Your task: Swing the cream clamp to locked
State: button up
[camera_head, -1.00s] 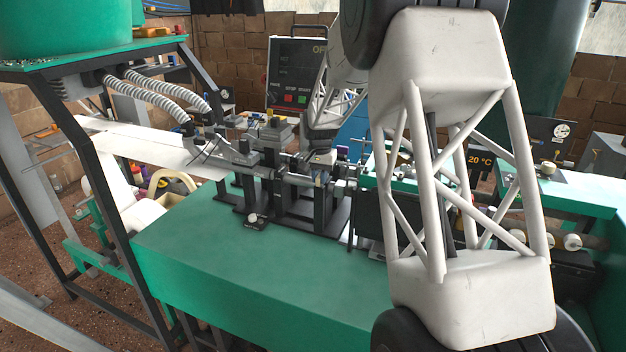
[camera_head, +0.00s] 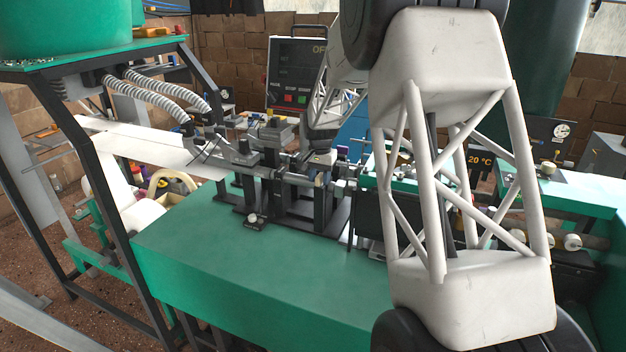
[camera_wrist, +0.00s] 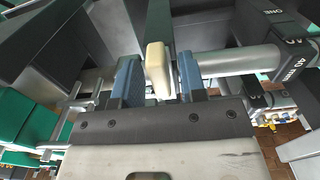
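The cream clamp (camera_wrist: 157,68) shows in the wrist view as a short, rounded cream lever beside a grey metal tube. It stands between the two blue fingertips of my gripper (camera_wrist: 160,80). The fingers are apart: a gap shows on the left of the lever, and the right finger is very close to it. I cannot tell whether it touches. In the head view my gripper (camera_head: 320,175) is small, over the black fixture in the middle of the green bench. There I cannot clearly make out the clamp.
The black fixture (camera_head: 290,205) with posts and a horizontal tube stands on the green bench (camera_head: 260,265). A control screen (camera_head: 296,72) is behind it. A white paper strip (camera_head: 150,148) enters from the left. The bench front is clear.

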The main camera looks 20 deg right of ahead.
aim_at(319, 176)
jog(key=shift+r, duration=0.1)
jog(key=shift+r, duration=3.4)
jog(key=shift+s, duration=0.1)
jog(key=shift+s+a+r, duration=0.15)
jog(key=shift+a+r, duration=0.05)
jog(key=s+a+r+n+t, duration=0.15)
jog(key=s+a+r, duration=0.45)
jog(key=s, duration=0.6)
jog(key=s+a+r+n, duration=0.3)
jog(key=s+a, duration=0.4)
jog(key=s, duration=0.6)
jog(key=s+a+f+n, duration=0.2)
jog(key=s+a, duration=0.1)
jog(key=s, duration=0.9)
jog(key=s+a+f+n+t, duration=0.1)
jog(key=s+a+f+n, duration=0.1)
jog(key=s, duration=1)
jog(key=shift+a+f, duration=0.15)
jog(key=shift+a, duration=0.55)
